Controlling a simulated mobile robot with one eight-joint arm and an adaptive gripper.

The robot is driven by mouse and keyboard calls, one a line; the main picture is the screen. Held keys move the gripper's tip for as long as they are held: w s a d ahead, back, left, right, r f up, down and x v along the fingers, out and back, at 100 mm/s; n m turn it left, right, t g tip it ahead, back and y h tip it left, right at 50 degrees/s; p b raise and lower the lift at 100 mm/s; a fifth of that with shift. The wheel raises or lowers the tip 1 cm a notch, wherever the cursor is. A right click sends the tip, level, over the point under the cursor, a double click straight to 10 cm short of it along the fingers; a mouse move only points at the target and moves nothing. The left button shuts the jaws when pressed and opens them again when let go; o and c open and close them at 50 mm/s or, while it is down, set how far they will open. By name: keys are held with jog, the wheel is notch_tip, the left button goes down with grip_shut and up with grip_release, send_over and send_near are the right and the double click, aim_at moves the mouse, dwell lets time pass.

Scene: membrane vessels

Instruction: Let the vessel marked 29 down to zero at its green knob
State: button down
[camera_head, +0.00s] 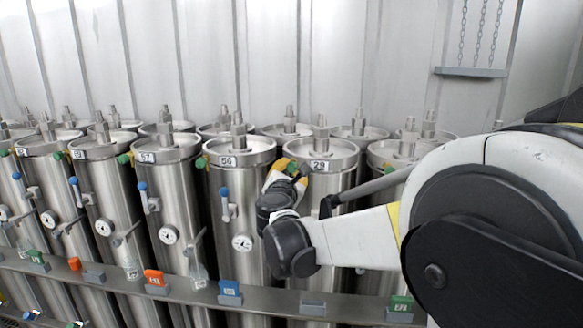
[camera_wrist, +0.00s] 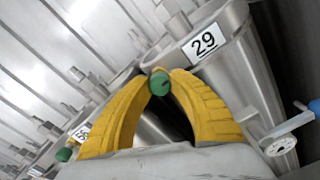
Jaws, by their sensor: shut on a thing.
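The vessel marked 29 (camera_head: 322,158) is a tall steel cylinder in the front row, right of the vessel marked 56 (camera_head: 238,155). Its number plate 29 shows large in the wrist view (camera_wrist: 204,42). My gripper (camera_head: 294,170) is at the upper left of vessel 29. In the wrist view its yellow fingers meet around the green knob (camera_wrist: 160,83), one on each side. The knob sits between the fingertips just left of the plate. In the head view my gripper and arm hide the knob and the vessel's middle.
A blue-handled valve (camera_wrist: 314,107) sticks out at the right of the wrist view. Neighbouring vessels stand close on both sides. A grey rail (camera_head: 265,300) with coloured tags runs along the front. Chains hold a small bar (camera_head: 470,72) at the back wall.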

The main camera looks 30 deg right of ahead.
jog(key=m+p, duration=0.1)
jog(key=m, duration=0.3)
jog(key=shift+r+m, duration=0.1)
jog(key=shift+m, duration=0.2)
jog(key=m+p, duration=0.1)
jog(key=m, duration=0.4)
jog(key=m+p, duration=0.1)
jog(key=m, duration=0.4)
jog(key=shift+m+p, duration=0.35)
jog(key=shift+m, duration=1.85)
jog(key=c, duration=1.2)
grip_release()
jog(key=shift+o, duration=0.2)
